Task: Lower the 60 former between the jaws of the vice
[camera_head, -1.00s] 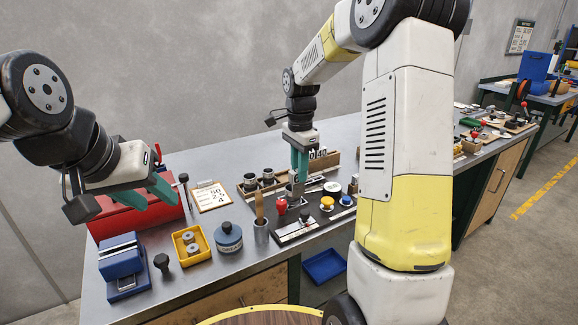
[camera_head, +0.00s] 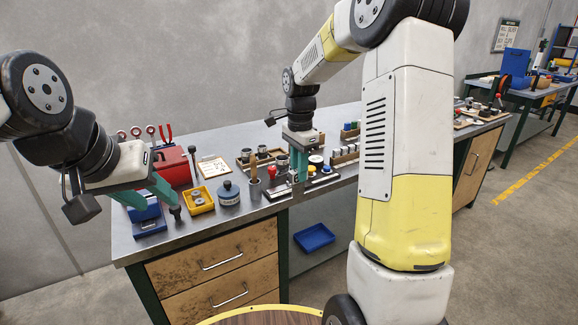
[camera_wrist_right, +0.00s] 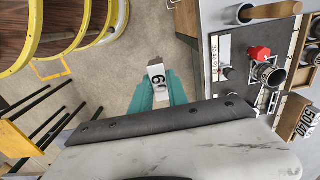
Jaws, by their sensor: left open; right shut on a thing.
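The 60 former is a pale block marked 60 (camera_wrist_right: 157,80). In the right wrist view it sits between the teal fingers of my right gripper (camera_wrist_right: 159,92), which is shut on it. In the head view my right gripper (camera_head: 299,168) is by the bench's front edge; the former is hard to make out there. The wrist view shows floor beneath it. The blue vice (camera_head: 149,222) stands at the bench's left end, well left of the former. My left gripper (camera_head: 150,192) is open and empty, in front of the vice in the picture and hiding part of it and its jaws.
A yellow tray (camera_head: 209,206), a blue-grey round pot (camera_head: 229,197) and a dark-handled tool (camera_head: 174,197) stand right of the vice. A red toolbox (camera_head: 172,163) is behind. A wooden-handled tool (camera_head: 254,167) stands near my right gripper. A blue bin (camera_head: 315,238) is below the bench.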

